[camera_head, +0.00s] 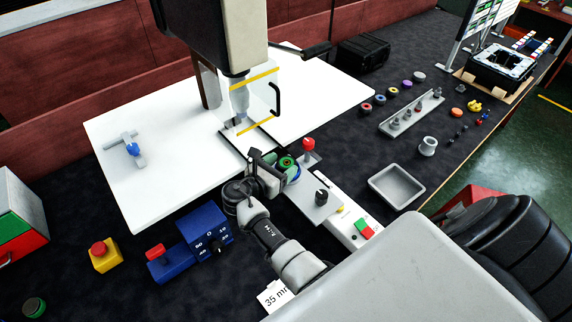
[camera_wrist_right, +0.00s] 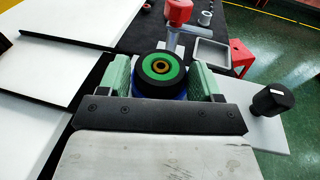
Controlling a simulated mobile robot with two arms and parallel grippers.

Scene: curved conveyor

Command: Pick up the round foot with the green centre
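The round foot (camera_wrist_right: 160,68) is a black ring with a green centre and a brown-rimmed hole, in the middle of the right wrist view. It also shows small in the head view (camera_head: 287,163). A blue round part (camera_wrist_right: 182,92) shows just below it. My right gripper (camera_wrist_right: 160,76) has one green-padded finger on each side of the foot, with no clear gap; whether the pads press on it I cannot tell. In the head view my right gripper (camera_head: 277,168) is at the grey plate (camera_head: 318,204), partly hiding the foot. My left gripper is not in view.
A red-knobbed lever (camera_head: 308,146) stands right behind the foot, and a black knob (camera_head: 321,196) is on the plate. A press (camera_head: 238,90) hangs over the white table (camera_head: 150,185). A grey tray (camera_head: 397,186) and several coloured discs (camera_head: 380,100) are to the right.

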